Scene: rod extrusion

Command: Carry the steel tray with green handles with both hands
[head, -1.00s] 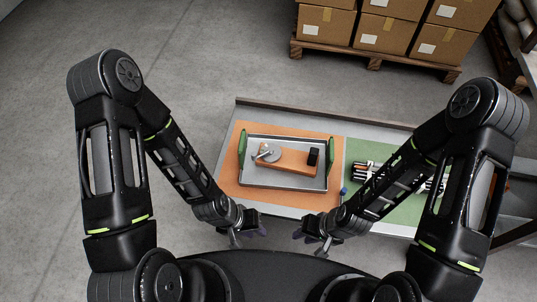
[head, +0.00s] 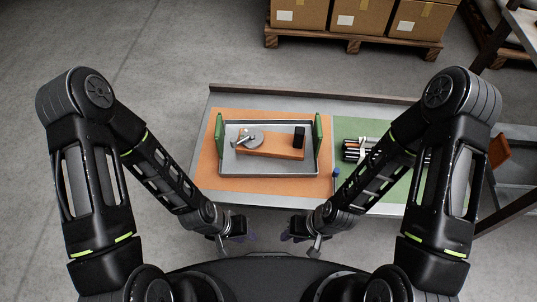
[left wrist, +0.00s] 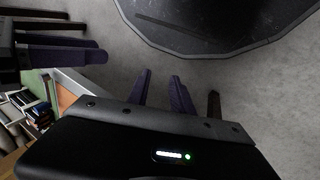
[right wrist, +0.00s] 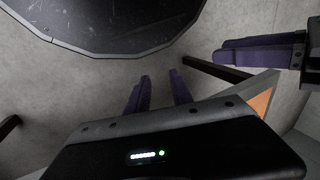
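The steel tray (head: 268,173) is a shallow grey rectangle lying on an orange mat on the table in the head view. Its green handles stand up at its left end (head: 219,134) and right end (head: 318,136). On it lie an orange block (head: 275,149) with a silver round part (head: 250,140) and a black block (head: 299,137). My left gripper (head: 246,236) and right gripper (head: 288,236) are close together in front of the table's near edge, apart from the tray. The wrist views show a gap between each pair of purple fingers, with nothing held.
A green mat (head: 385,191) right of the orange mat (head: 206,173) holds several dark and light rods (head: 352,152). A blue-topped item (head: 336,172) stands near the mats' border. A raised ledge (head: 290,92) runs along the table's back. Boxes on a pallet (head: 352,43) stand beyond; the left floor is clear.

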